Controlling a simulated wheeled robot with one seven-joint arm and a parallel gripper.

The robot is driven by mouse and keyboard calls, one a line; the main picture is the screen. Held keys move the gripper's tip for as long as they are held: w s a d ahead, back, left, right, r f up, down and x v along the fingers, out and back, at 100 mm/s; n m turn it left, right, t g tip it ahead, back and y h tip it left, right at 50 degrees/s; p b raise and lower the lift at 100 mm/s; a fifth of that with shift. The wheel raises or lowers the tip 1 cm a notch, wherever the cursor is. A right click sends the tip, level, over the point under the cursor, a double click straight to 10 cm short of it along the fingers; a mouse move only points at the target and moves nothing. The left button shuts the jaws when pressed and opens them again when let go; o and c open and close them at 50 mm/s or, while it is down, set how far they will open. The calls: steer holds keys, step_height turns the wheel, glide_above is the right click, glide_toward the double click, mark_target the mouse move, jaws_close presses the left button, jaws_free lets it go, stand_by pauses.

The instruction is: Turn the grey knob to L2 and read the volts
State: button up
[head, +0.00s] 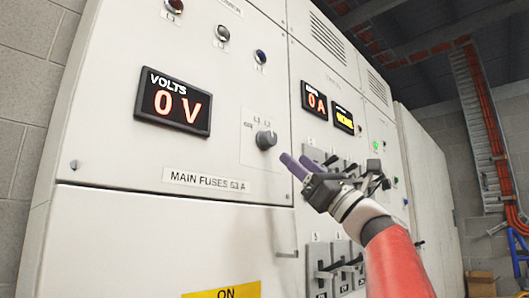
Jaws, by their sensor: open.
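The volts display (173,101), left of the knob, reads 0 V in orange digits. My gripper (291,166), with purple fingers, is open, just right of and below the knob in the picture. It holds nothing, and I cannot tell how far it is from the panel.
A second display (314,101) reads 0 A. Black switch handles (331,160) stand out from the panel behind my gripper. A main fuses label (207,181) is below the knob. Lamps line the top. A cable ladder (478,120) hangs at the right.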

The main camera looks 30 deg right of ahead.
mark_target(273, 141)
steer(key=shift+n+g+y, duration=0.3)
steer(key=shift+n, duration=0.2)
steer(key=p+x, duration=0.3)
steer(key=x, duration=0.3)
steer(key=shift+w+a+r, duration=0.15)
steer(key=shift+a+r, duration=0.05)
steer(key=shift+r, duration=0.15)
steer(key=shift+w+a+r+p, duration=0.25)
steer(key=shift+w+r+p, duration=0.05)
steer(key=shift+w+p, duration=0.15)
steer(key=shift+s, duration=0.1)
steer(key=c, duration=1)
